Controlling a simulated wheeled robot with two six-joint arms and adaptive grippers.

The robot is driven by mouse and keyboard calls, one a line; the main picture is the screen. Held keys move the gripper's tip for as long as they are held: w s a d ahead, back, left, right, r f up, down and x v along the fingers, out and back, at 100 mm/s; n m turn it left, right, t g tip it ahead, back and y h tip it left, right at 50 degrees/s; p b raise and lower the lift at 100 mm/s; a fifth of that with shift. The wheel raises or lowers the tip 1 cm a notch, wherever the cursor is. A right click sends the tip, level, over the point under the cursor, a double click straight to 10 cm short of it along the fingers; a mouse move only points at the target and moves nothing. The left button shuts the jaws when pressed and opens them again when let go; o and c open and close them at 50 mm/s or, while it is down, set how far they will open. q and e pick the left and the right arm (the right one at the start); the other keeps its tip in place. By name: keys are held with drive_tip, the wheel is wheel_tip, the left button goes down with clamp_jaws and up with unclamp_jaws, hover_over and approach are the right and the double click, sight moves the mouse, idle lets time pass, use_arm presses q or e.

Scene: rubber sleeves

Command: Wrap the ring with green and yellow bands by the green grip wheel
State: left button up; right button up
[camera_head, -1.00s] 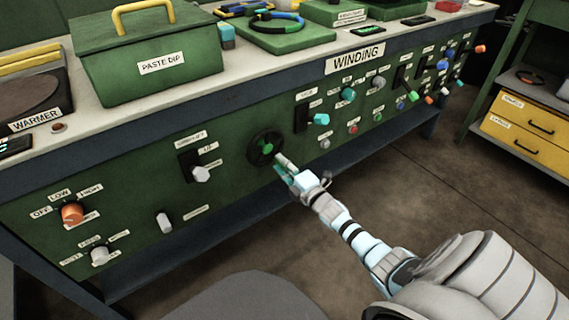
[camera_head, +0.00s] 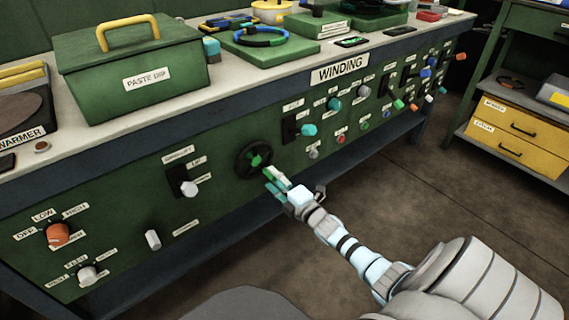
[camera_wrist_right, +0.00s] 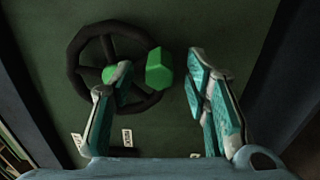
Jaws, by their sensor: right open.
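The grip wheel (camera_head: 254,161) is a dark spoked wheel with a green hub and green grip, on the green bench front. In the right wrist view the dark wheel rim (camera_wrist_right: 75,50) shows, with its green grip (camera_wrist_right: 158,69) standing out from it. My right gripper (camera_head: 270,180) is just below and right of the wheel in the head view. In the wrist view its teal fingers (camera_wrist_right: 155,84) are open, with the green grip between their tips; contact cannot be told. A ring (camera_head: 260,38) with dark, blue, green and yellow parts lies on a green block on the bench top. My left gripper is out of view.
The bench front carries several knobs and switches, including a white knob (camera_head: 189,188) left of the wheel and a teal knob (camera_head: 308,130) to its right. A green paste box (camera_head: 150,80) stands on top. A shelf with yellow drawers (camera_head: 515,130) stands at the right.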

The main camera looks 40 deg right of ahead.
drive_tip(key=s, duration=1)
drive_tip(key=shift+s+a, duration=0.15)
drive_tip(key=shift+s, duration=0.05)
